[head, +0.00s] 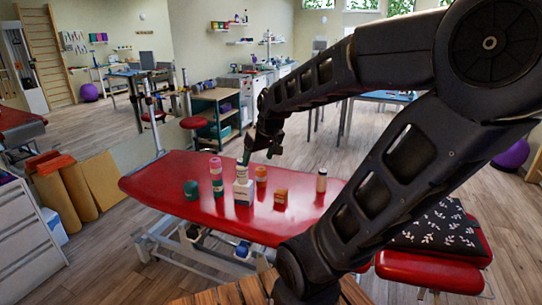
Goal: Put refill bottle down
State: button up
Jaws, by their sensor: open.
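A white bottle (243,191) with a printed label, probably the refill bottle, stands upright on the red treatment table (180,180). My gripper (259,155) is open and empty, with its fingers pointing down just above and to the right of the bottle's top. One finger looks close to the bottle's cap; whether they touch cannot be told. No part of the bottle is clearly between the fingers.
A patterned cushion (440,228) lies at the right. The table's left end is clear.

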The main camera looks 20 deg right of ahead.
jog(key=s+r+m+h, duration=0.1)
jog(key=s+r+m, duration=0.1)
jog(key=s, duration=0.6)
jog(key=shift+d+r+m, duration=0.3)
jog(key=shift+d+r, duration=0.1)
jog(key=shift+r, duration=0.5)
jog(key=shift+s, duration=0.1)
